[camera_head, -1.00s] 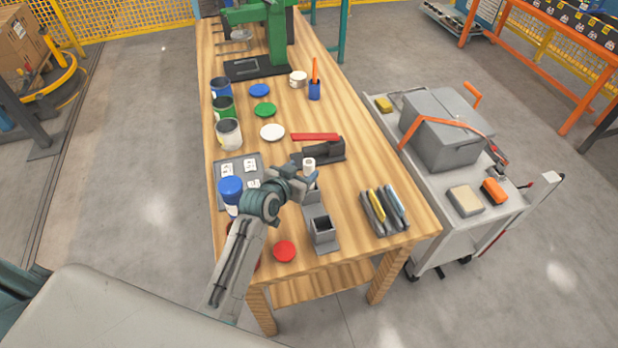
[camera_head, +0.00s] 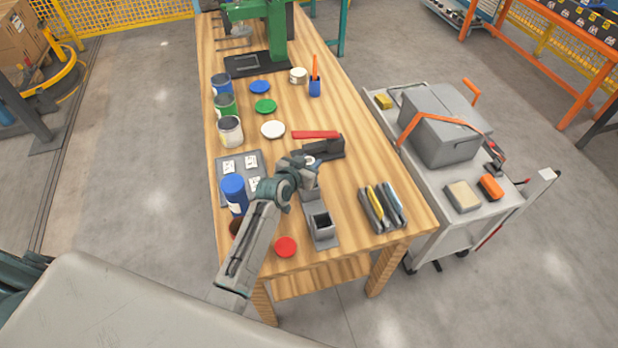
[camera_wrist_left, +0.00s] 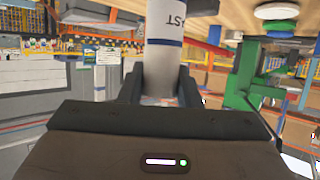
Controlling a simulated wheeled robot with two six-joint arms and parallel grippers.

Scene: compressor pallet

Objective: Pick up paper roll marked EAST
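The white paper roll (camera_wrist_left: 163,50) has a dark blue band and dark lettering, of which "AST" shows in the left wrist view. That view looks upside down, with the tabletop along its upper edge. My left gripper (camera_wrist_left: 161,88) has one finger on each side of the roll, and both fingers appear to press on it. In the head view my left gripper (camera_head: 309,170) is above the workbench, by the grey holder (camera_head: 323,238), and hides most of the roll. I cannot tell whether the roll is clear of the bench. My right gripper is out of view.
A blue-capped container (camera_head: 234,190) stands left of my arm. A black tool with a red handle (camera_head: 316,135) lies just beyond the gripper. Open cans and coloured lids line the bench's left side.

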